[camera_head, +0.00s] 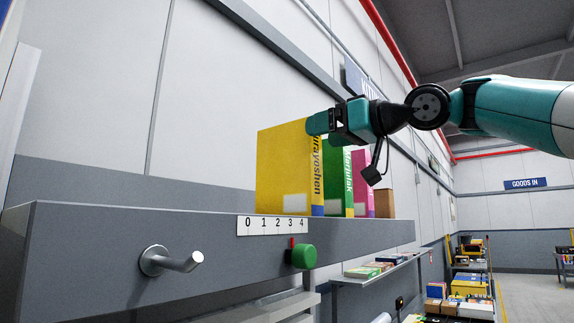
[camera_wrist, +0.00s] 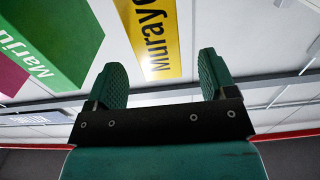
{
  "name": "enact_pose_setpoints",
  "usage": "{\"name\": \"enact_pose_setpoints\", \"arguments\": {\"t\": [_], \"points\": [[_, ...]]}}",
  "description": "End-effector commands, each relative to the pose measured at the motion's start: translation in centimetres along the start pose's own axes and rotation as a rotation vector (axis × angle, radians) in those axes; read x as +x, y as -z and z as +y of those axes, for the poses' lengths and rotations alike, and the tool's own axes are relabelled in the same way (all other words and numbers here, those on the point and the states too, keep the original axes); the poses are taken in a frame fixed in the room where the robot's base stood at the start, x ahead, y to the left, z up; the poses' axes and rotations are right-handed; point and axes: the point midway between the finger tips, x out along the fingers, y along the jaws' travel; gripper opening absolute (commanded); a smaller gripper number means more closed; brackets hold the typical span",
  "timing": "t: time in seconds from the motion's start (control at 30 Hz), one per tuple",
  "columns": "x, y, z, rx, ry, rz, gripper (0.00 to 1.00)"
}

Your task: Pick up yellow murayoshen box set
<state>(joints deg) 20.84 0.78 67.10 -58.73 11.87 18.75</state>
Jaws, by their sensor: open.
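The yellow Murayoshen box set (camera_head: 283,172) stands upright on the grey shelf (camera_head: 130,235), at the left end of a row of boxes. My gripper (camera_head: 318,123) is at its top right corner in the head view and covers part of its spine top. In the wrist view, the yellow spine (camera_wrist: 152,30) shows between the two fingers of my gripper (camera_wrist: 164,68), its near end close to the fingertips. The fingers are apart with nothing held. I cannot tell whether they touch the box.
A green box (camera_head: 338,180), a magenta box (camera_head: 360,195) and a small brown box (camera_head: 384,204) stand to its right. The shelf front has a metal peg (camera_head: 172,261), a number strip (camera_head: 272,225) and a green knob (camera_head: 304,256). The shelf is bare left of the yellow box.

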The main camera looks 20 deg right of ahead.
Motion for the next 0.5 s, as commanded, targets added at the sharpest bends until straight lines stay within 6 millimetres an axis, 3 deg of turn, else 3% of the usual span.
{"name": "enact_pose_setpoints", "arguments": {"t": [0.27, 0.5], "points": [[2.5, 0.3, -0.1, 0.003, 0.004, -0.002, 0.78], [6.0, 0.4, 0.0, 0.003, 0.004, -0.002, 0.78]]}}
